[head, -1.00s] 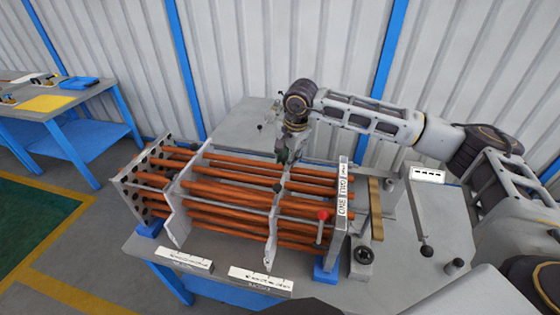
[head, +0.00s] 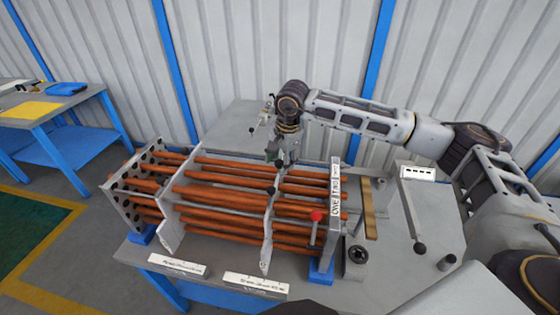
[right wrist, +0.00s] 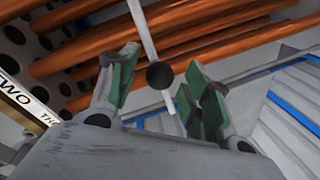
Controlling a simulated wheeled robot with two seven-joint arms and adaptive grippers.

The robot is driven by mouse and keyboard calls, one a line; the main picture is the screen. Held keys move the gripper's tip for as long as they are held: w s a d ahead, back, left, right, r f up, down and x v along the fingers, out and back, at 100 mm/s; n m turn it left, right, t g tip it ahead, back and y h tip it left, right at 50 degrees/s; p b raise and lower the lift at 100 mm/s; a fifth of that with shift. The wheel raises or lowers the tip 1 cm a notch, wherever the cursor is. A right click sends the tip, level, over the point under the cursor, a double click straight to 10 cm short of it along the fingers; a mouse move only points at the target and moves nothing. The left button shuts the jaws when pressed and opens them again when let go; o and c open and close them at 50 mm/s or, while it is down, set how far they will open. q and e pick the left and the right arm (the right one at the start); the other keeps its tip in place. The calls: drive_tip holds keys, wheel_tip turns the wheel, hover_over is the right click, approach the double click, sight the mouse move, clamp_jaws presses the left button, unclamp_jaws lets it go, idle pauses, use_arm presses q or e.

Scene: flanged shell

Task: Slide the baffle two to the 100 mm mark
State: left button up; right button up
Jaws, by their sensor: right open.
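The tube bundle has copper-coloured rods (head: 225,190) running between two end plates. Two grey baffle plates stand across the rods: one at the left (head: 172,215) and one nearer the middle (head: 267,235); I cannot read which is two. My right gripper (head: 281,158) is open above the rods, over the middle plate's upper part. In the right wrist view, its green-padded fingers (right wrist: 160,90) stand on either side of a thin pale bar with a black ball knob (right wrist: 160,75), apart from it as far as I can tell. My left gripper is not in view.
The right end plate (head: 333,215) carries labels reading ONE, TWO and a third. A red knob (head: 316,215) stands near it. White printed strips (head: 177,265) lie along the bench front. A black-knobbed lever (head: 419,247) and brown bar (head: 369,210) are at the right.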

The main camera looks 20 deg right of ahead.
wheel_tip(320, 180, up, 12)
drive_tip(key=s, duration=0.2)
drive_tip(key=shift+d+f, duration=0.2)
drive_tip(key=shift+d, duration=0.2)
idle(0.6)
